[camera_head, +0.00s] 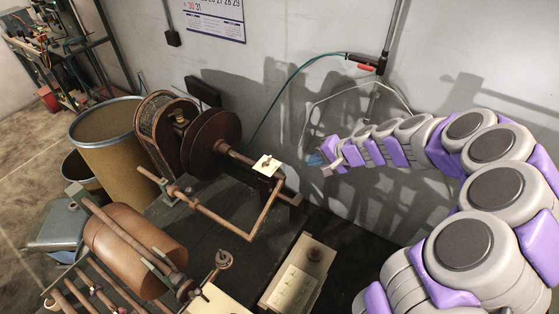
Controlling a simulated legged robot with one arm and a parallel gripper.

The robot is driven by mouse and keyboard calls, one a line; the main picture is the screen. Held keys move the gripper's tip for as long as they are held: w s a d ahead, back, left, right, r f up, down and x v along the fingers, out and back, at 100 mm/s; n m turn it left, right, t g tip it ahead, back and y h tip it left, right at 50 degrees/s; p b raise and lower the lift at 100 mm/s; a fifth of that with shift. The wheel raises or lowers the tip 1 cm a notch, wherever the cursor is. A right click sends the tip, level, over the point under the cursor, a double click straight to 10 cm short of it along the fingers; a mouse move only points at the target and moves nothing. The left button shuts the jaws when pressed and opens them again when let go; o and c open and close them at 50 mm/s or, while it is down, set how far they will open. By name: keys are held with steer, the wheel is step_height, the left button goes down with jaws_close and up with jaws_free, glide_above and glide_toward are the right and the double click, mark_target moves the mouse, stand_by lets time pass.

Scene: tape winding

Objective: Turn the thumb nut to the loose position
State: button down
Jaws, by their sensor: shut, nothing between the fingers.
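A small cream plate (267,166) sits at the end of the rusty shaft near the middle of the picture. A small upright piece (266,160) on that plate looks like the thumb nut, but it is too small to tell how it is turned. My gripper (322,164) is to the right of the plate, apart from it, near the grey wall. It is shut and empty. Its fingers are small and partly hidden by its own purple and grey body.
A dark reel (212,143) stands at the shaft's left. A bent rusty rod (229,220) crosses in front. A brown roll (133,243), a round knob (224,258) and a cream box (298,273) are nearer. A barrel (104,145) stands at left; a hose (295,80) hangs on the wall.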

mark_target(267, 162)
steer(key=shift+m, duration=0.5)
steer(key=w+a+f, duration=0.1)
steer(key=a+f, duration=0.1)
steer(key=a, duration=0.1)
steer(key=w+a+f, duration=0.2)
steer(key=a, duration=0.1)
steer(key=w+a+f+b, duration=0.1)
steer(key=w+a+f, duration=0.1)
steer(key=a+f, duration=0.1)
steer(key=shift+a, duration=0.3)
steer(key=shift+w+a+r, duration=0.1)
steer(key=shift+w+a, duration=0.5)
steer(key=shift+a, duration=0.1)
steer(key=shift+w+a+n+y+b, duration=0.15)
steer(key=shift+n+y+b, duration=0.15)
steer(key=shift+b, duration=0.15)
steer(key=shift+w, duration=0.1)
